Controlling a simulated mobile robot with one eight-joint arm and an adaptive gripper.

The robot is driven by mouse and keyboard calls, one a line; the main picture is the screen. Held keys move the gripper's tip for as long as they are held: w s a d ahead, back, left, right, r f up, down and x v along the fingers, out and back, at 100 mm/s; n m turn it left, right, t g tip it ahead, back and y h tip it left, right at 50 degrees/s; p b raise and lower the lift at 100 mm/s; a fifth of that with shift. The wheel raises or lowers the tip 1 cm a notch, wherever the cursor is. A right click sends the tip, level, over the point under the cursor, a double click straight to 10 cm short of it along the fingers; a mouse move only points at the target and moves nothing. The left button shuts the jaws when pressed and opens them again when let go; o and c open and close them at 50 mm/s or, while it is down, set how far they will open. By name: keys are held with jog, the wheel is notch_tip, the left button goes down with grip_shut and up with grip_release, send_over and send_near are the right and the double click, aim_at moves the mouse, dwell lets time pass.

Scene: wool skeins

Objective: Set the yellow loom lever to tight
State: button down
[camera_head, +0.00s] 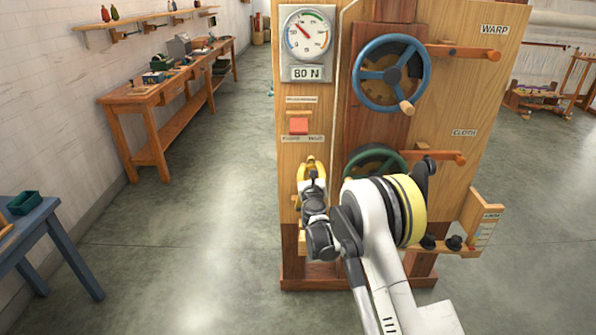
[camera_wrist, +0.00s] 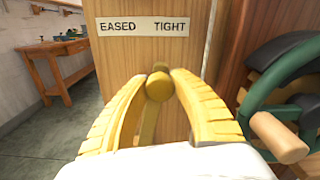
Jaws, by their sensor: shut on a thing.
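The yellow loom lever (camera_wrist: 149,125) stands on the wooden loom post, its round knob (camera_wrist: 159,87) at the top. In the wrist view it is close to upright, and the knob lies below the label (camera_wrist: 142,27) reading EASED at left and TIGHT at right, a little nearer TIGHT. My gripper (camera_wrist: 160,82) has its two yellow ribbed fingers shut on the knob, one on each side. In the head view my gripper (camera_head: 311,168) is at the post's lower left; it and my arm hide most of the lever there.
Above are a dial with an 80 N readout (camera_head: 306,73) and a red button (camera_head: 299,125). A blue WARP wheel (camera_head: 365,88) and a green CLOTH wheel (camera_head: 364,158) are to the right; the green wheel's wooden handle (camera_wrist: 278,137) is close to my gripper. Open floor lies left.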

jog(key=shift+s+d+f+m+b, duration=0.1)
jog(key=shift+d+f+m+b, duration=0.2)
jog(key=shift+d+m, duration=0.5)
jog(key=shift+s+d+f+m+b, duration=0.1)
jog(key=shift+d+f+m, duration=0.3)
jog(key=shift+d, duration=0.8)
jog(key=c, duration=1)
grip_release()
jog(key=shift+w+d, duration=0.1)
jog(key=shift+d, duration=0.05)
jog(key=shift+c, duration=0.2)
jog(key=s, duration=1.2)
jog(key=shift+a, duration=0.2)
